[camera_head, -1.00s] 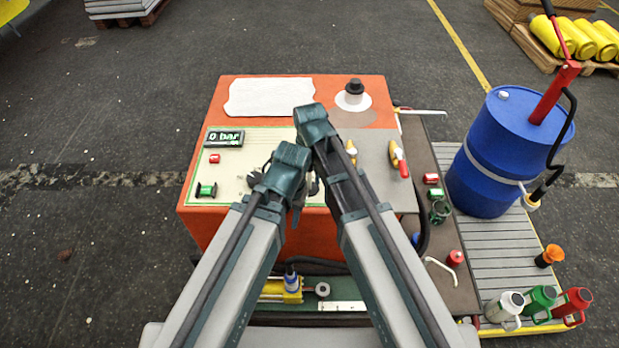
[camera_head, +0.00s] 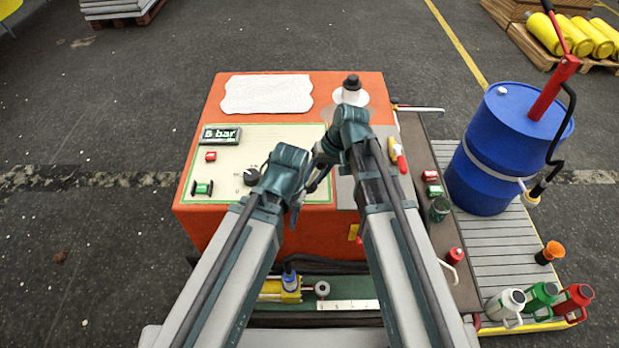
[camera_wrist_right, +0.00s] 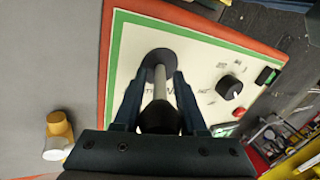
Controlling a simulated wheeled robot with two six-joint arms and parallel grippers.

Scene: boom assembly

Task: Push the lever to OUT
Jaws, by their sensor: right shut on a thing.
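The lever (camera_wrist_right: 160,84) shows in the right wrist view as a pale rod with a black knob, rising from a dark round base on the cream panel. My right gripper (camera_wrist_right: 157,108) is shut on the lever, with one finger on each side of it. In the head view my right gripper (camera_head: 318,180) is over the right part of the panel (camera_head: 290,142), largely covered by my arms; the lever is hidden there. The panel lettering near the lever is too small to read. My left arm bends down in front of the panel, and its gripper jaws are hidden.
A black selector knob (camera_head: 251,176), a red button (camera_head: 210,156), a green switch (camera_head: 203,188) and a pressure display (camera_head: 220,135) are left of my grippers. A blue drum (camera_head: 490,165) stands at right. A small black-topped white part (camera_head: 351,92) stands behind.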

